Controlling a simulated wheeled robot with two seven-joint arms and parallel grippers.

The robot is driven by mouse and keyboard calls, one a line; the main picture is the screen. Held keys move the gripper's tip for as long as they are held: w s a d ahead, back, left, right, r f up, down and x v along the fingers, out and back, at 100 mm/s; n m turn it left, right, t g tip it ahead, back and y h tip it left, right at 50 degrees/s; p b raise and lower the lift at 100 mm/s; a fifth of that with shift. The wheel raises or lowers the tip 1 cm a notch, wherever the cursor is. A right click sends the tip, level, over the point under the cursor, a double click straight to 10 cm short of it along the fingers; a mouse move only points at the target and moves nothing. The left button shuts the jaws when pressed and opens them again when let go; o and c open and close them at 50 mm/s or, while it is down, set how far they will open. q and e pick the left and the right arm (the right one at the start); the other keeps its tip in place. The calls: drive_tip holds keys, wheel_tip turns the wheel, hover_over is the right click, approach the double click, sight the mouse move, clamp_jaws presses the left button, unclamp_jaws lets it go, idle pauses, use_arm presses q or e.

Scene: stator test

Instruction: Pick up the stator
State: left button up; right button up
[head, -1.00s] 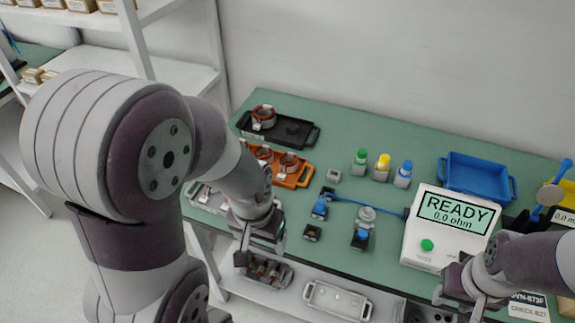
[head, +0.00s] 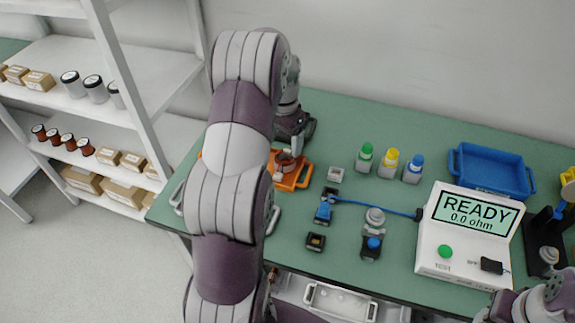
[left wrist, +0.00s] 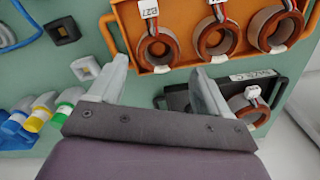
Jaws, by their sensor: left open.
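In the left wrist view, an orange tray (left wrist: 128,22) holds three copper-brown ring stators: one at left (left wrist: 144,48), one in the middle (left wrist: 203,42) and one at right (left wrist: 262,32). Each carries a white tag; the left one reads B27. A black tray (left wrist: 178,100) beside it holds another stator (left wrist: 236,112). My left gripper (left wrist: 159,68) is open and empty, its fingers apart above the gap between the trays. In the head view my left gripper (head: 290,150) is over the orange tray (head: 291,181), which my arm mostly hides. My right arm shows at the lower right, its jaws out of sight.
A tester (head: 460,240) reads READY 0.0 ohm. A blue bin (head: 492,170) is at the back right. White shelves (head: 125,75) stand at left.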

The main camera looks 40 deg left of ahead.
sight(284, 155)
use_arm(q)
drive_tip(key=f, duration=0.5)
drive_tip(key=shift+s+d, duration=0.15)
drive_tip(key=shift+s, duration=0.05)
drive_tip(key=shift+w+f, duration=0.15)
drive_tip(key=shift+f, duration=0.35)
drive_tip(key=shift+r, duration=0.1)
drive_tip(key=c, duration=0.8)
drive_tip(key=shift+c, duration=1.4)
